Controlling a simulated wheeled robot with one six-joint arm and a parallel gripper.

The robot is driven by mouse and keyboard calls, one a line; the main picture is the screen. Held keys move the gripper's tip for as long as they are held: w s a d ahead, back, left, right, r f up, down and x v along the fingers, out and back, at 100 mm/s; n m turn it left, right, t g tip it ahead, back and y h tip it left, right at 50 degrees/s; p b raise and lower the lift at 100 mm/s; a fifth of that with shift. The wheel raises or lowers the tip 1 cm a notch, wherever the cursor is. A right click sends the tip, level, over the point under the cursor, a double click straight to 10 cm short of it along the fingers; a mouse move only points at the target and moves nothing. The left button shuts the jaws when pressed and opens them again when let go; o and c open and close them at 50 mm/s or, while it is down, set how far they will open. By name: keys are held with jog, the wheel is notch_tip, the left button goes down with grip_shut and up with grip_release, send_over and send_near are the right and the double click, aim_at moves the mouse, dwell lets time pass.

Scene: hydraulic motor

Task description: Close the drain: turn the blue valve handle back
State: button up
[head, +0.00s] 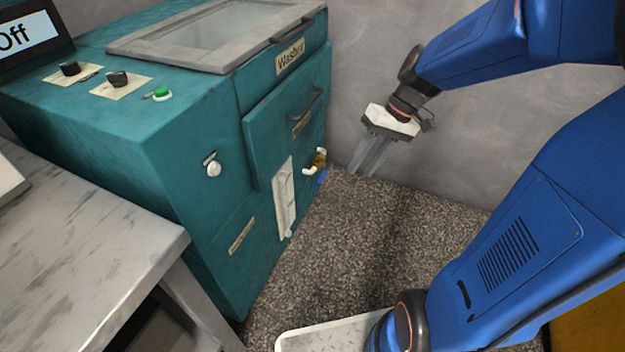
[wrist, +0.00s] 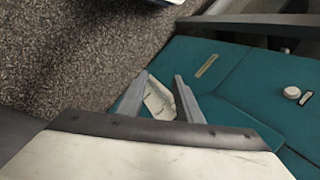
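The blue valve handle (head: 322,176) shows as a small blue piece low on the right side of the teal machine in the head view. It sits just below a brass valve (head: 319,159) with a white spout (head: 309,170). My gripper (head: 361,169) is to the right of the valve in the head view, fingers pointing down, apart from the handle. In the wrist view my gripper (wrist: 161,82) has its two fingers spread with nothing held. The blue handle cannot be made out in the wrist view.
The teal machine (head: 180,140) has a white level gauge (head: 285,198), a white knob (head: 213,168) and a door handle (head: 303,104). A grey table (head: 80,235) stands at left. A grey wall (head: 440,150) is behind my gripper. Speckled floor (head: 330,250) is open below.

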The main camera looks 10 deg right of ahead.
jog(key=w+f+y, duration=0.3)
jog(key=w+f, duration=0.3)
jog(key=w, duration=0.3)
jog(key=m+t+y, duration=0.4)
jog(key=y, duration=0.3)
send_near(324, 173)
jog(key=s+x, duration=0.1)
jog(key=x, duration=1.4)
jog(key=shift+s+f, duration=0.2)
jog(key=shift+s, duration=0.15)
jog(key=shift+c, duration=0.6)
grip_shut()
